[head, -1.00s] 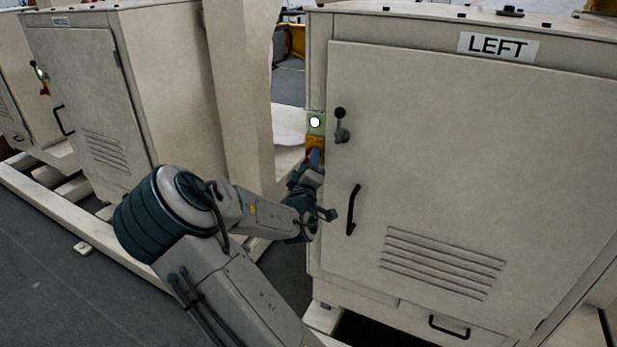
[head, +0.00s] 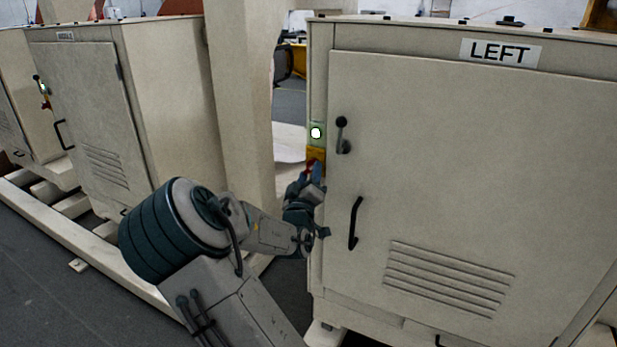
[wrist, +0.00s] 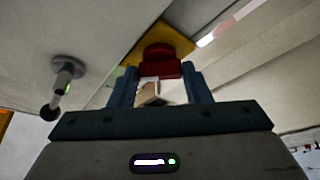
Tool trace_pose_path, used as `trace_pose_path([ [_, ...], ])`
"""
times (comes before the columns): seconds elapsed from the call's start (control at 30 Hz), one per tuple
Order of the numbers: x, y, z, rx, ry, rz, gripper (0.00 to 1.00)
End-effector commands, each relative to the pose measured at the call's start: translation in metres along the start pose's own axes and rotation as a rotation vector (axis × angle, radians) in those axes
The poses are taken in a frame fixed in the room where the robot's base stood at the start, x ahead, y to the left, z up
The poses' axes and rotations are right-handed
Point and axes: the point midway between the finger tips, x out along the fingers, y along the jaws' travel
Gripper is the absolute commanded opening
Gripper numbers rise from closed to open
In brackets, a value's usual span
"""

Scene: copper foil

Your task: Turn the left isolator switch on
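The left isolator switch is a red knob (wrist: 161,62) on a yellow plate (head: 316,154), on the narrow front strip left of the door of the cabinet labelled LEFT (head: 500,52). In the head view my gripper (head: 315,168) is right at the switch and hides part of it. In the wrist view the two blue fingers of my gripper (wrist: 161,76) stand apart, with the lower red part of the knob at the gap between their tips. I cannot tell whether either finger touches it. A small pale block (wrist: 149,92) shows between the fingers.
A lit whitish-green lamp (head: 316,133) sits above the switch. A door latch with a black ball (head: 342,135) and a black handle (head: 355,222) are to its right. A beige post (head: 241,100) and another cabinet (head: 95,110) stand left.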

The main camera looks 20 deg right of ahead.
Motion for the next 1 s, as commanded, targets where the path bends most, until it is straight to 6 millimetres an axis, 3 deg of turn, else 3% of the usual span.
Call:
trace_pose_path([
  [0.03, 0.000, 0.001, 0.000, 0.002, -0.001, 0.002, 0.55],
  [0.07, 0.000, 0.001, 0.000, 0.002, -0.001, 0.002, 0.63],
  [0.1, 0.000, 0.001, 0.000, 0.002, -0.001, 0.002, 0.65],
  [0.47, -0.006, 0.000, -0.001, 0.001, 0.001, 0.000, 0.65],
  [0.57, -0.020, -0.001, -0.001, 0.001, 0.000, -0.003, 0.65],
  [1.0, -0.115, 0.000, -0.001, 0.000, 0.001, -0.002, 0.65],
])
